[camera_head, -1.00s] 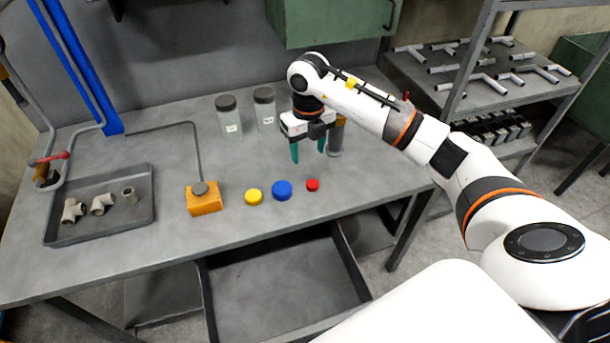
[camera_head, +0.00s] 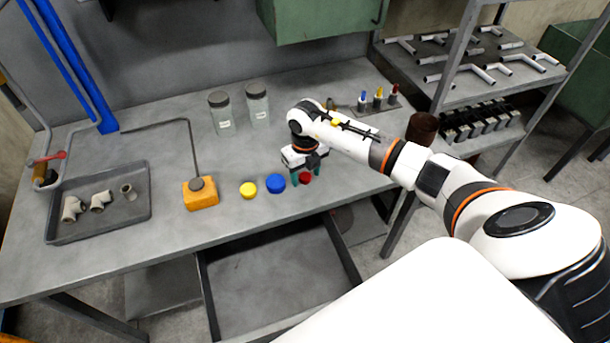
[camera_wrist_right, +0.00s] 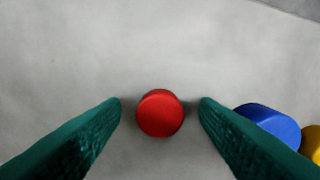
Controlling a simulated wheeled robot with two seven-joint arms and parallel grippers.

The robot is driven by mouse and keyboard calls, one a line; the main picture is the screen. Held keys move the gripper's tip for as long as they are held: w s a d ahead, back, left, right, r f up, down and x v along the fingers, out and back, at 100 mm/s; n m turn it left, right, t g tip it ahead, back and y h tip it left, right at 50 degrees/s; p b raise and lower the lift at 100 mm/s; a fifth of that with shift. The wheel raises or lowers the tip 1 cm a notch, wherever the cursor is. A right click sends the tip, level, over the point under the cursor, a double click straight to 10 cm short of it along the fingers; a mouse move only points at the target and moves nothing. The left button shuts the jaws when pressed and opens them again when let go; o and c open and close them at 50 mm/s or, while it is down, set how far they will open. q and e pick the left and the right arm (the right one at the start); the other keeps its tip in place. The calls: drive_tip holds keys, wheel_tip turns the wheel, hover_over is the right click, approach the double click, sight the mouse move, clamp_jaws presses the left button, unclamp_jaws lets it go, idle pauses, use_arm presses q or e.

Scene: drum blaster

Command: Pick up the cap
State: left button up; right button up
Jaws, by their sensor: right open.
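A small red cap (camera_head: 305,178) lies on the grey workbench, at the right end of a row with a blue cap (camera_head: 276,184) and a yellow cap (camera_head: 248,190). My right gripper (camera_head: 307,183) is low over the bench at the red cap, its teal fingers on either side of it. In the right wrist view the red cap (camera_wrist_right: 160,113) sits between the two open fingertips (camera_wrist_right: 161,101), with a gap on each side. The blue cap (camera_wrist_right: 268,127) is just beyond the right finger, partly hidden by it. My left gripper is not in view.
An orange block (camera_head: 200,196) with a grey knob stands left of the caps. A grey tray (camera_head: 100,222) holds pipe fittings. Two clear jars (camera_head: 220,117) stand behind. A brown cylinder (camera_head: 422,128) and small coloured-tip items are at the back right. An open drawer (camera_head: 270,270) is below the bench.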

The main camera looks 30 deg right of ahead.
drive_tip(key=c, duration=1.1)
drive_tip(key=shift+o, duration=0.2)
